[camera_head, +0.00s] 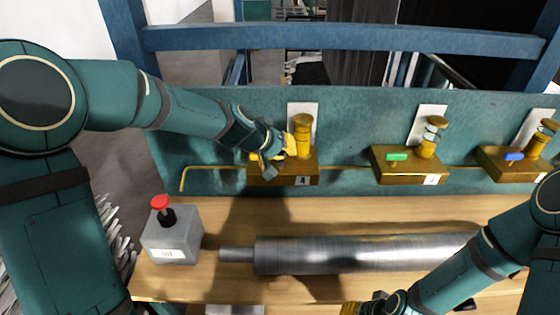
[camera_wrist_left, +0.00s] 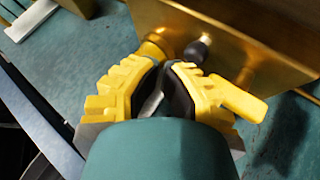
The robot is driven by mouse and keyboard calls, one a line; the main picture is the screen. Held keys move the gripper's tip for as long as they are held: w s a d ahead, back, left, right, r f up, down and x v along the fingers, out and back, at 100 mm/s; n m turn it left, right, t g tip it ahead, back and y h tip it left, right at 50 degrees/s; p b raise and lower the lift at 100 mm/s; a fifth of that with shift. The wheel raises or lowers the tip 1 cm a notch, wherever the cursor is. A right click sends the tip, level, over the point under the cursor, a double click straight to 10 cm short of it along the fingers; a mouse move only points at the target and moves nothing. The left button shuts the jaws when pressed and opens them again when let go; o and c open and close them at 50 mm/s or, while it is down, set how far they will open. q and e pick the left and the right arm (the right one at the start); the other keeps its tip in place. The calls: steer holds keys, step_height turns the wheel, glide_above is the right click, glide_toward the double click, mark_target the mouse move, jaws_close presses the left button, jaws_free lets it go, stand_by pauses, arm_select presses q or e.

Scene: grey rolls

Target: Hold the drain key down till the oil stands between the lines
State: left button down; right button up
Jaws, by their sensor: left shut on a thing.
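My left gripper (camera_head: 272,152) is at the left part of the brass block (camera_head: 300,167) labelled 4, on the teal panel. In the left wrist view its yellow fingers (camera_wrist_left: 165,85) are shut just in front of the block (camera_wrist_left: 250,35). What they grip, apparently the drain key, is mostly hidden between them. A yellow-gold column (camera_head: 303,135) with a brass cap stands on this block; I cannot make out its lines or oil level. My right gripper (camera_head: 368,306) is cut off at the bottom edge, and its jaw state is unclear.
Two similar blocks stand to the right, one with a green key (camera_head: 397,157), one with a blue key (camera_head: 514,156). A grey box with a red button (camera_head: 160,202) and a large metal roller (camera_head: 350,252) are on the wooden bench (camera_head: 225,215).

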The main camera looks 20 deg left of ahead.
arm_select(q)
steer(key=shift+f+b, duration=0.55)
stand_by(0.5)
steer(key=shift+s+f, duration=0.25)
steer(key=shift+f, duration=0.2)
stand_by(1.2)
steer(key=shift+r, duration=0.1)
steer(key=shift+w+d+r+p, duration=0.1)
steer(key=shift+r+p, duration=0.1)
steer(key=shift+r, duration=0.15)
steer(key=shift+w+r+p, duration=0.1)
steer(key=shift+r+p, duration=0.05)
steer(key=shift+r, duration=0.55)
steer(key=shift+r, duration=0.1)
step_height(320, 180, up, 5)
steer(key=p, duration=0.4)
steer(key=shift+p, duration=0.3)
steer(key=shift+w, duration=0.1)
